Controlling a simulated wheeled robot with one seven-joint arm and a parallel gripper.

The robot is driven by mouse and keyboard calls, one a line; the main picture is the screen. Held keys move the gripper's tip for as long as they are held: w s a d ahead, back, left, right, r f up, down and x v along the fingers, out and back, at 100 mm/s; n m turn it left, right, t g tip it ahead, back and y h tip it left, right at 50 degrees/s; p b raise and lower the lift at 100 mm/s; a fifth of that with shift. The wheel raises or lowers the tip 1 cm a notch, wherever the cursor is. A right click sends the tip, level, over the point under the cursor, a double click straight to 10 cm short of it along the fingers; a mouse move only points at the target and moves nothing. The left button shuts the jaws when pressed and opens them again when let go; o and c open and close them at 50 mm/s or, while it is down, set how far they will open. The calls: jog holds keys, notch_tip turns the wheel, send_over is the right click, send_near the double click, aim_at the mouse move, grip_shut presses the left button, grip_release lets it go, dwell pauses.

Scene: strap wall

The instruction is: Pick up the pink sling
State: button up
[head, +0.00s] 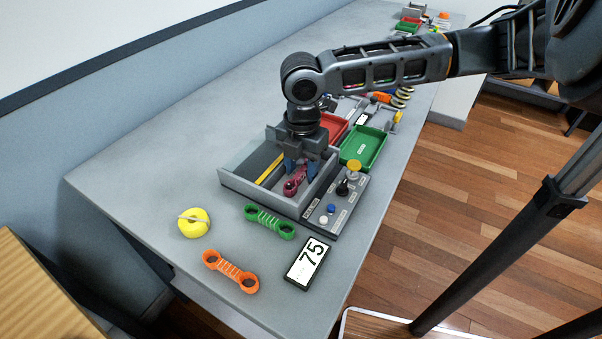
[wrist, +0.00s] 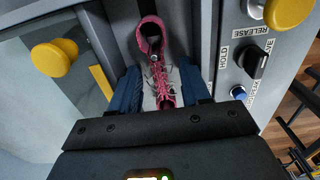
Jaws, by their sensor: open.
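The pink sling (head: 294,182) lies in the right-hand compartment of a grey box (head: 283,204) on the table. In the wrist view the sling (wrist: 152,42) runs lengthwise, with a loop at its far end. My gripper (head: 297,168) points down into that compartment. In the wrist view its two blue fingers (wrist: 160,90) stand apart, one on each side of the sling's laced middle part. The near end of the sling is partly hidden by my gripper's body.
A control panel (head: 335,208) with knobs and buttons adjoins the box's right side. Green (head: 269,222) and orange (head: 231,271) slings, a yellow disc (head: 194,222) and a card marked 75 (head: 307,263) lie in front. Green (head: 363,148) and red (head: 333,127) trays stand behind.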

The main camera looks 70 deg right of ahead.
grip_shut()
dwell(0.4)
